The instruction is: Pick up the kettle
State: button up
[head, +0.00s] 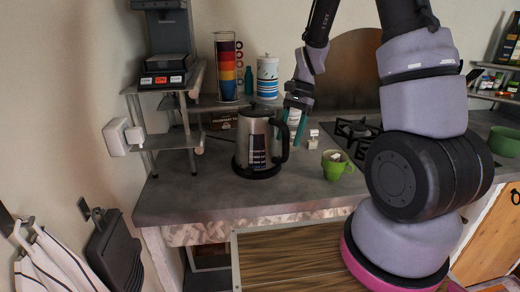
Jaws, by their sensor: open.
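The kettle (252,140) stands upright on the grey counter, left of the middle in the head view. It has a metallic grey body, a black lid, a black base and a black handle on its right side. My gripper (292,125) hangs pointing down just right of the kettle's upper body, close to the handle. Its teal fingers are apart and hold nothing that I can see. I cannot tell whether a finger touches the handle.
A green cup (335,166) stands right of the kettle, with a small white shaker (313,139) behind it. A black hob (355,131) lies farther right. A metal shelf (172,139) stands left. The counter (205,196) in front of the kettle is clear.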

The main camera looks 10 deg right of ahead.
aim_at(286, 148)
jog(key=x, duration=0.4)
jog(key=shift+s+f, duration=0.2)
jog(key=shift+f, duration=0.1)
grip_shut()
jog(key=shift+w+r, duration=0.15)
dwell(1.0)
